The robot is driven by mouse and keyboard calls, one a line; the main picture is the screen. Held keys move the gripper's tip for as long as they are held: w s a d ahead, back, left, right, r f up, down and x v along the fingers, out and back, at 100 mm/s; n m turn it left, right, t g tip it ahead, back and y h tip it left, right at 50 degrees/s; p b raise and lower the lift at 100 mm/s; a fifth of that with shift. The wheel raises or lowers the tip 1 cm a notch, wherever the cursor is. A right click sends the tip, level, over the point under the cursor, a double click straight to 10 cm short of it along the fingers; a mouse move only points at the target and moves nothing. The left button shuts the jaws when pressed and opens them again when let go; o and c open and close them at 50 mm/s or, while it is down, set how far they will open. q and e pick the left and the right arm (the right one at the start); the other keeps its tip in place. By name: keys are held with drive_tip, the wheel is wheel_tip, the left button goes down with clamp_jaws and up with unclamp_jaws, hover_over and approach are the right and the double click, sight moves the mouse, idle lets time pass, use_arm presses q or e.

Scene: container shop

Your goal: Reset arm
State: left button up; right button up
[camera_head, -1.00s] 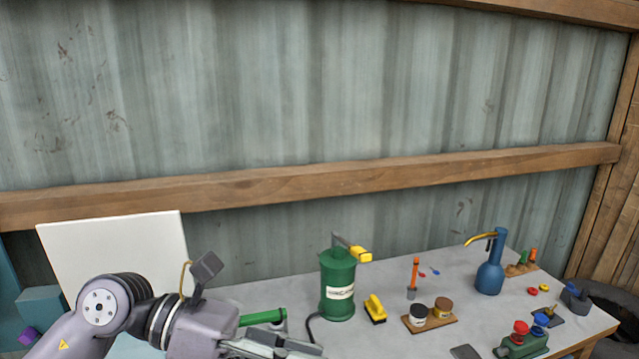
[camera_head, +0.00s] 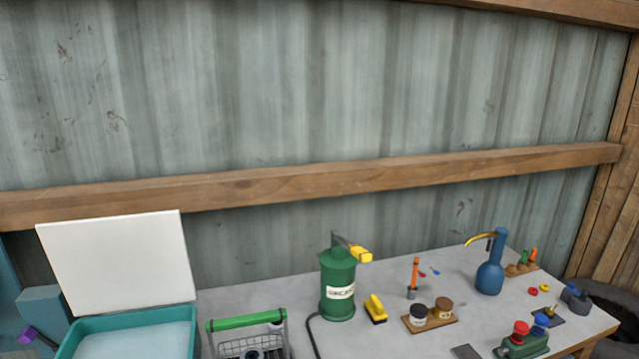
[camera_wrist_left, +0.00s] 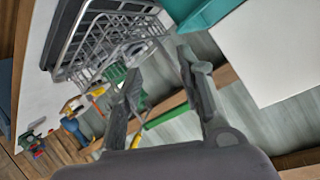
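My left gripper (camera_wrist_left: 157,95) shows in the left wrist view with its two fingers apart and nothing between them. It does not show in the head view. Beyond its fingers in the wrist view is a wire basket (camera_wrist_left: 125,45). In the head view this basket (camera_head: 238,344) has a green handle and stands at the table's front, partly cut off by the picture edge. My right gripper is in neither view.
A teal box (camera_head: 128,322) with a raised white lid (camera_head: 118,262) is at the left.

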use_arm(q)
drive_tip(key=s+f+n+g, duration=0.3)
drive_tip(key=s+f+g, duration=0.7)
drive_tip(key=s+f, duration=0.7)
drive_tip(key=s+f+g, duration=0.1)
drive_tip(key=s+f, duration=0.1)
drive_tip(key=f, duration=1)
drive_tip(key=s+f, duration=0.2)
drive_tip(key=f, duration=1)
drive_tip(key=s+a+f+g, duration=0.1)
drive_tip(key=s+a+f, duration=0.1)
drive_tip(key=s+f, duration=1.3)
drive_tip(key=shift+s+f+h, duration=0.15)
drive_tip(key=shift+s+h, duration=0.15)
drive_tip(key=shift+s, duration=0.5)
